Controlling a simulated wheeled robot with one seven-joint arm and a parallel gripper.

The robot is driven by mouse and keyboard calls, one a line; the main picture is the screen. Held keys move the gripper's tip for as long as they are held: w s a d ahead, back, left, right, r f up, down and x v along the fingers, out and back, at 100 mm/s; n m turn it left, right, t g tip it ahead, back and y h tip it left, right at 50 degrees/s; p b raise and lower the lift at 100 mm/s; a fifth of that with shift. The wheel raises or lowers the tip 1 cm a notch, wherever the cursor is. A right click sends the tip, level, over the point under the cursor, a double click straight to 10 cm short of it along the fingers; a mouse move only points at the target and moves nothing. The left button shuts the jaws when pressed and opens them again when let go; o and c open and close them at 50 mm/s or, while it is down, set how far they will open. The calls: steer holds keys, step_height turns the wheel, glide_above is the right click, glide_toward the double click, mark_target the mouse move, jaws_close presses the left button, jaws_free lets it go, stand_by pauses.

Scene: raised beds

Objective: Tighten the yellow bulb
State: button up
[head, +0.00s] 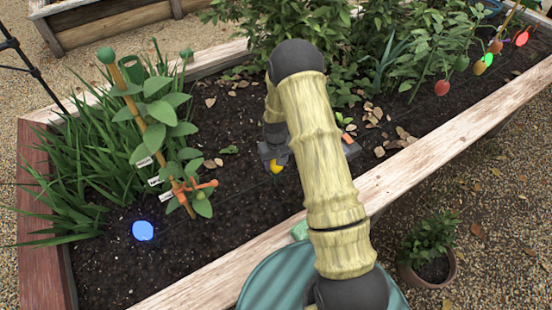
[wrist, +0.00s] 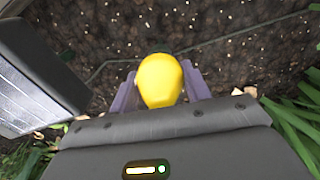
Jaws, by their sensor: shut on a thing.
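The yellow bulb (wrist: 160,80) sits between the two purple-grey fingers of my gripper (wrist: 158,88) in the wrist view, over the dark soil. The fingers are shut on it, one on each side. In the head view the yellow bulb (head: 277,167) shows as a small patch low at my gripper (head: 272,158), left of my arm. My arm hides part of the gripper and the soil behind it.
A glowing blue bulb (head: 143,230) is near the soil at left. A staked plant (head: 160,125) with an orange clip stands between it and my gripper. Red, green and orange bulbs hang at upper right. The wooden bed rim (head: 430,150) runs along the front. A potted plant (head: 432,250) stands outside.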

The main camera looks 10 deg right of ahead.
steer(key=m+p, duration=0.4)
steer(key=m, duration=0.2)
steer(key=shift+r, duration=0.15)
steer(key=m+p, duration=0.1)
steer(key=m, duration=0.3)
steer(key=shift+p, duration=0.35)
steer(key=shift+m+p, duration=0.55)
steer(key=shift+m, duration=0.95)
steer(key=o, duration=1)
steer(key=shift+c, duration=0.2)
step_height(320, 180, up, 17)
steer(key=p, duration=0.3)
steer(key=shift+r, duration=0.15)
